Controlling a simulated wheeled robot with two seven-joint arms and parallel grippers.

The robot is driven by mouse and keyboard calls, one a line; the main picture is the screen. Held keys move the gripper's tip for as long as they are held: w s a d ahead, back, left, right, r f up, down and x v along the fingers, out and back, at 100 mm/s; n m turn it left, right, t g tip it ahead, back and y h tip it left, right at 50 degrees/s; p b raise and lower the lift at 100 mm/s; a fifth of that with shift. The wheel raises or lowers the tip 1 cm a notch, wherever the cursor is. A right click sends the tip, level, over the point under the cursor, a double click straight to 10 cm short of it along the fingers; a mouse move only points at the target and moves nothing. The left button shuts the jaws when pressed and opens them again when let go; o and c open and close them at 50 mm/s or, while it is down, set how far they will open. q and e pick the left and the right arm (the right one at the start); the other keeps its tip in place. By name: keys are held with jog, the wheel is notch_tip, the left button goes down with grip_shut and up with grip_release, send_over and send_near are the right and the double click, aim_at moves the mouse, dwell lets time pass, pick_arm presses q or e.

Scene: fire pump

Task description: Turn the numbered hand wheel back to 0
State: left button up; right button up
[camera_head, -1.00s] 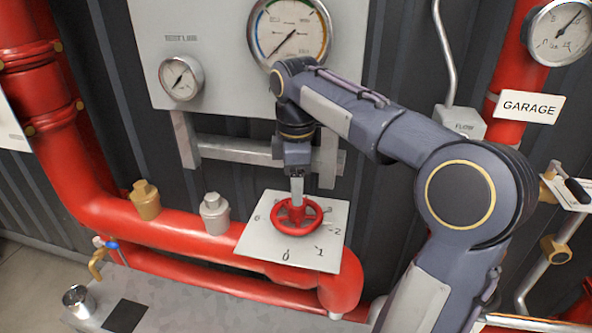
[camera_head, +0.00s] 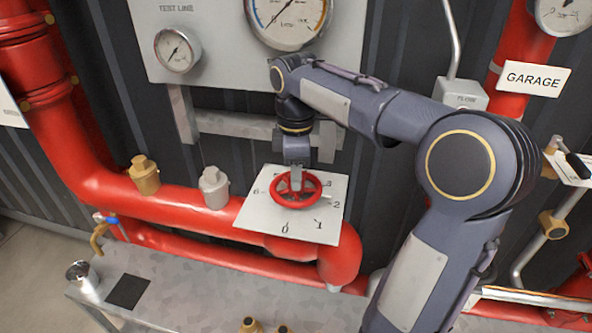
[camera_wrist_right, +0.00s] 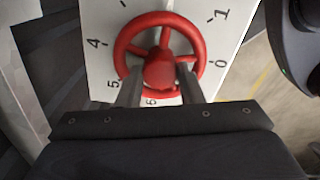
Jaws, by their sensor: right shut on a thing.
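The red hand wheel (camera_head: 297,189) sits over a white plate (camera_head: 260,218) with black numbers around it. In the head view 0 is at the bottom of the plate, with 1 and 2 to the right. My right gripper (camera_head: 296,182) reaches down onto the wheel from above. In the right wrist view, the gripper's fingers (camera_wrist_right: 160,85) stand on either side of the red hub of the wheel (camera_wrist_right: 160,66), shut on it. The numbers 1, 0, 5 and 4 show around the rim there. I cannot make out a pointer mark on the wheel. My left gripper is out of view.
A red pipe (camera_head: 110,200) runs behind and below the plate, with brass (camera_head: 144,175) and grey (camera_head: 214,187) fittings. A gauge panel (camera_head: 215,60) is above. A grey bench (camera_head: 190,285) lies in front. A GARAGE sign (camera_head: 533,78) hangs right.

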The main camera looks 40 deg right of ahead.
jog(key=o, duration=0.4)
jog(key=c, duration=0.5)
jog(key=shift+r+m+p, duration=0.15)
jog(key=shift+m+p, duration=0.4)
jog(key=shift+m, duration=0.65)
jog(key=shift+c, duration=0.2)
jog(key=m+p, duration=0.1)
jog(key=m, duration=0.3)
jog(key=shift+m, duration=0.9)
jog(key=m+p, duration=0.1)
jog(key=m, duration=0.2)
jog(key=shift+m+p, duration=0.35)
jog(key=shift+m, duration=0.05)
jog(key=m, duration=0.4)
jog(key=shift+p, duration=0.35)
